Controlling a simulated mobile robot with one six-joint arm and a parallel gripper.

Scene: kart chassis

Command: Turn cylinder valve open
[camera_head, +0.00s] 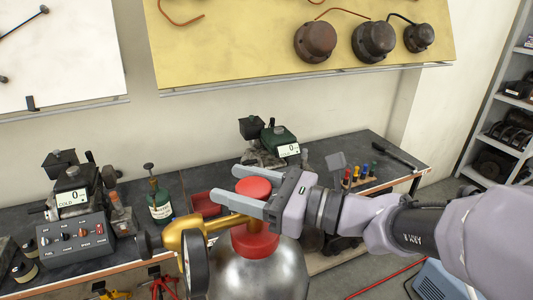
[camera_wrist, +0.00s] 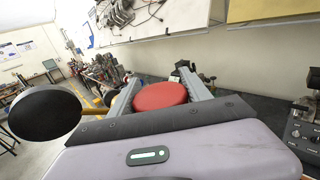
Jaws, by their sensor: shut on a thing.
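The cylinder (camera_head: 262,272) is a grey metal bottle with a red collar, standing in front of the bench in the head view. Its valve has a red round knob (camera_head: 254,187) on top and a brass body with a gauge (camera_head: 195,262) at the left. My gripper (camera_head: 246,197) comes from the right, with its two grey fingers on either side of the knob. In the wrist view the red knob (camera_wrist: 161,95) sits between the fingers, and my gripper is shut on it. The lower part of the cylinder is cut off by the frame.
A dark workbench (camera_head: 330,146) runs behind the cylinder. It carries a control box (camera_head: 75,242), a green bottle (camera_head: 159,203), small machines with displays and several coloured screwdrivers (camera_head: 360,172). Shelves (camera_head: 505,120) stand at the right. A blue box (camera_head: 440,281) sits on the floor.

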